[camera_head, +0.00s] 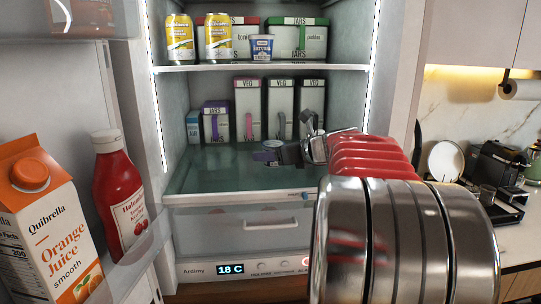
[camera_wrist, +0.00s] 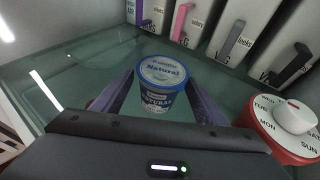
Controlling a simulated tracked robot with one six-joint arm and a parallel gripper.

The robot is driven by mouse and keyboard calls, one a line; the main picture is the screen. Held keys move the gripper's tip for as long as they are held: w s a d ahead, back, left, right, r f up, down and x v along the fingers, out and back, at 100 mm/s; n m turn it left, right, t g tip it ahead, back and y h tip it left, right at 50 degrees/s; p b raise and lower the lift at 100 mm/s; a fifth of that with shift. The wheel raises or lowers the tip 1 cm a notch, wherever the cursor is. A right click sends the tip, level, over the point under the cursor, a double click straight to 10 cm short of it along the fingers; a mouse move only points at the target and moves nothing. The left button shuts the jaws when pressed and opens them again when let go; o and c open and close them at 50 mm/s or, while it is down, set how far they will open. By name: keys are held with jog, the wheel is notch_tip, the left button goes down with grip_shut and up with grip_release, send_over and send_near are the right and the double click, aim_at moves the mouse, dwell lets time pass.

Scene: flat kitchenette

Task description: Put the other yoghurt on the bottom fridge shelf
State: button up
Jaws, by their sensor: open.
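A small white and blue yoghurt cup (camera_wrist: 163,85) labelled "Natural" stands upright on the glass bottom fridge shelf (camera_head: 215,178). My gripper (camera_wrist: 161,90) is open, with one purple-grey finger on each side of the cup. I cannot tell whether the fingers touch it. In the head view my gripper (camera_head: 277,153) is over the middle of the bottom shelf, reaching in from the right, and largely hides this cup. Another yoghurt cup (camera_head: 261,47), white and blue, stands on the upper shelf (camera_head: 260,68) between a can and a green-topped box.
Several boxes (camera_head: 247,112) with coloured tabs line the back of the bottom shelf. Two yellow cans (camera_head: 180,40) stand on the upper shelf. A red and white day-marked timer (camera_wrist: 285,128) is close right of my gripper in the wrist view. Juice (camera_head: 45,225) and ketchup (camera_head: 118,190) fill the door.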

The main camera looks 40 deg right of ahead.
jog(key=v, duration=1.2)
dwell(0.6)
jog(key=shift+a, duration=0.1)
